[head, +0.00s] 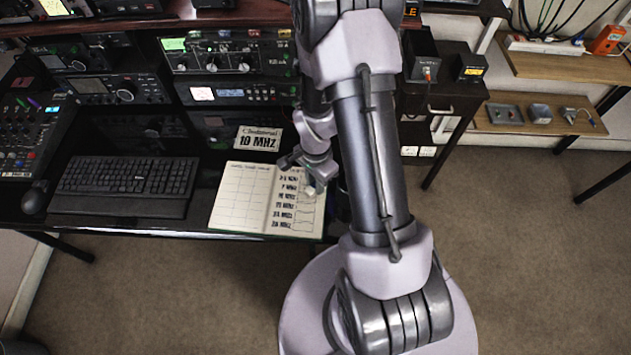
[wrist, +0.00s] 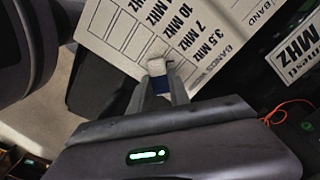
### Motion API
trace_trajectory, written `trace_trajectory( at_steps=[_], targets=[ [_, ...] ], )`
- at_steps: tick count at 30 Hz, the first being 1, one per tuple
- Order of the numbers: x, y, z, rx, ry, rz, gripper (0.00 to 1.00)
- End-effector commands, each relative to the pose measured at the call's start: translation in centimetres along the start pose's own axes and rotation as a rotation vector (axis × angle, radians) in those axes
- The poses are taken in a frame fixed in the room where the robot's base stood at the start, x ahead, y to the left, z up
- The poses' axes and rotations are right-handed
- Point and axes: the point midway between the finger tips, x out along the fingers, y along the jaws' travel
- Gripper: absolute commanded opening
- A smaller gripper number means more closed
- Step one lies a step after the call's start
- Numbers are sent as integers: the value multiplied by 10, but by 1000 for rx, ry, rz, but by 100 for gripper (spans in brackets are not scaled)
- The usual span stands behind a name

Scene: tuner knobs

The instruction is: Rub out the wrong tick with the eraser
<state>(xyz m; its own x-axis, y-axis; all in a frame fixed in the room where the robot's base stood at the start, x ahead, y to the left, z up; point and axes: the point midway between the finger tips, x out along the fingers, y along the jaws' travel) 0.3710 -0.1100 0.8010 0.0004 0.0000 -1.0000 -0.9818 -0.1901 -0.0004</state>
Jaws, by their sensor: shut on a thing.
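An open logbook (head: 240,197) lies on the black desk, its right page listing bands from 3.5 MHZ downward. The wrist view shows this page (wrist: 122,32) close up, with a row of boxes beside the band names. My gripper (head: 313,186) is over the right page. In the wrist view my gripper (wrist: 162,94) is shut on a small white eraser with a blue sleeve (wrist: 157,67). The eraser's white end is at the page near the 3.5 MHZ row; I cannot tell whether it touches. I cannot make out any tick; the eraser and fingers hide part of the page.
A card reading 10 MHZ (head: 259,139) stands behind the logbook; it also shows in the wrist view (wrist: 298,50). A keyboard (head: 127,178) and mouse (head: 35,197) are to the left. Radio units (head: 225,50) line the back. The desk's front edge runs just before the logbook.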

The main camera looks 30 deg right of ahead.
Motion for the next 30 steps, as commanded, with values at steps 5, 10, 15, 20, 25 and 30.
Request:
trace_trajectory(
  at_steps=[5, 10, 15, 20, 25, 30],
  targets=[
    [2, 0, 0, 0, 0, 0, 0],
    [4, 0, 0, 0, 0, 0, 0],
    [6, 0, 0, 0, 0, 0, 0],
    [6, -2, 1, 0, 0, 0, 0],
    [6, -15, 10, -3, 1, -1, 0],
    [5, -27, 18, -1, 0, 0, 0]
  ],
)
